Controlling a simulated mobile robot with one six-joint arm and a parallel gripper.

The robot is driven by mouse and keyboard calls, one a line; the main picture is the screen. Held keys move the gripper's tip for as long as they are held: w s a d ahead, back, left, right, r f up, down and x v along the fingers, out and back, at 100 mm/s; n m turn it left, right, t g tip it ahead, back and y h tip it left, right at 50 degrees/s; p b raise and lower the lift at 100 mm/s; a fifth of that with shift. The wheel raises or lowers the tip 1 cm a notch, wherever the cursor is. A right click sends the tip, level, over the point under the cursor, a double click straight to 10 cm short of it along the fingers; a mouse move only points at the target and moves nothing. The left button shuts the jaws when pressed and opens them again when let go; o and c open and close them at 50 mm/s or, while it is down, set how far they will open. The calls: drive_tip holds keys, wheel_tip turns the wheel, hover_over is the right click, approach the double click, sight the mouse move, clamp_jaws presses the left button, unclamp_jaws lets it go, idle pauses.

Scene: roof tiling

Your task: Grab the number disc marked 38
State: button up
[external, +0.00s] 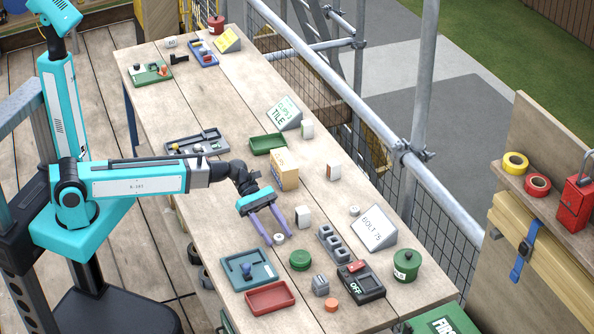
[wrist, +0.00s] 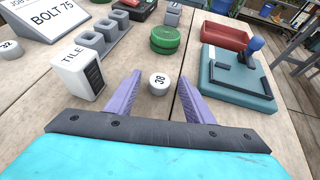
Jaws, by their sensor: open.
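The small white disc marked 38 (wrist: 158,84) lies on the wooden bench in the wrist view, its number facing up toward the camera. It also shows in the external view (external: 279,239) as a small pale cylinder. My gripper (wrist: 160,90) has two purple fingers, spread open with a finger on each side of the disc. A gap shows between the disc and each finger in the wrist view. In the external view my gripper (external: 277,241) reaches down over the bench, and the disc is near its fingertips.
Left of the fingers stands a white TILE box (wrist: 78,76), with a grey block with square holes (wrist: 97,38) behind. A green round tin (wrist: 165,40) stands beyond the disc. A blue tray (wrist: 212,85) lies to the right. Another disc (wrist: 10,48) sits far left.

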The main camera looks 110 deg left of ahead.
drive_tip(key=c, duration=1.1)
drive_tip(key=shift+r, duration=0.15)
drive_tip(key=shift+r+b, duration=0.45)
drive_tip(key=shift+r, duration=4.4)
